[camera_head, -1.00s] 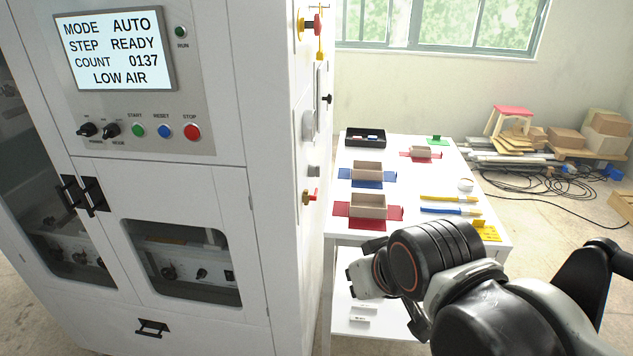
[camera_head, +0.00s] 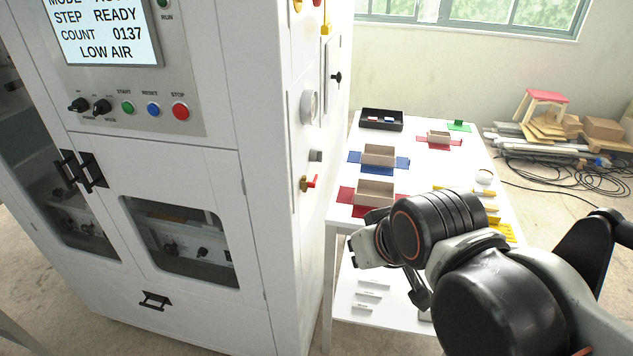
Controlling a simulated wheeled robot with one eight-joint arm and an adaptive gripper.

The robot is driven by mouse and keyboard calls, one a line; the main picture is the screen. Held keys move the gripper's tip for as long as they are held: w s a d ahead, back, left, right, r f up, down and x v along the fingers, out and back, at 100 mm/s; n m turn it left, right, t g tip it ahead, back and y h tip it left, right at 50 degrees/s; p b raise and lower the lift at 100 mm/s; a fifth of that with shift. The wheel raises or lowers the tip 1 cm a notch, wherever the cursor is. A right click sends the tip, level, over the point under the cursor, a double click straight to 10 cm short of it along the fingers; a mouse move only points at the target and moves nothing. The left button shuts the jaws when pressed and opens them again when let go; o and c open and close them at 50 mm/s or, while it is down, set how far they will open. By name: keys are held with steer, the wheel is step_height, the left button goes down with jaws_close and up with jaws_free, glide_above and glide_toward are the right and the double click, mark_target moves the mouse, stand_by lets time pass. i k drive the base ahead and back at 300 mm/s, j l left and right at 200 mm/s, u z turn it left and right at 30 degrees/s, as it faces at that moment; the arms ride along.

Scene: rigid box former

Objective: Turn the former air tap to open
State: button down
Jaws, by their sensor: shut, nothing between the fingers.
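The air tap (camera_head: 309,182) is on the narrow right side of the white machine. It has a red handle and a brass-coloured body, and the handle sticks out to the right. The machine's screen (camera_head: 105,30) reads STEP READY, COUNT 0137 and LOW AIR. My gripper (camera_head: 364,250) is to the right of the tap and lower in the picture, apart from it, in front of the white table. It is shut and holds nothing. My wrist hides much of it, and the fingertips are hard to make out.
A round gauge (camera_head: 309,105) and a grey knob (camera_head: 315,155) sit above the tap. The white table (camera_head: 335,213) stands close on the right, with boxes on red and blue sheets and a black tray (camera_head: 382,127). A lower shelf (camera_head: 345,312) holds small labels.

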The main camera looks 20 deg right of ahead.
mark_target(311, 185)
steer(key=l+u, duration=0.4)
steer(key=l, duration=0.25)
steer(key=l+u, duration=0.4)
steer(key=l, duration=0.3)
steer(key=j+u, duration=0.3)
steer(key=j, duration=0.45)
steer(key=k, duration=0.1)
steer(key=i+l+z, duration=0.15)
steer(key=l, duration=0.2)
steer(key=l+z, duration=0.15)
steer(key=l, duration=0.25)
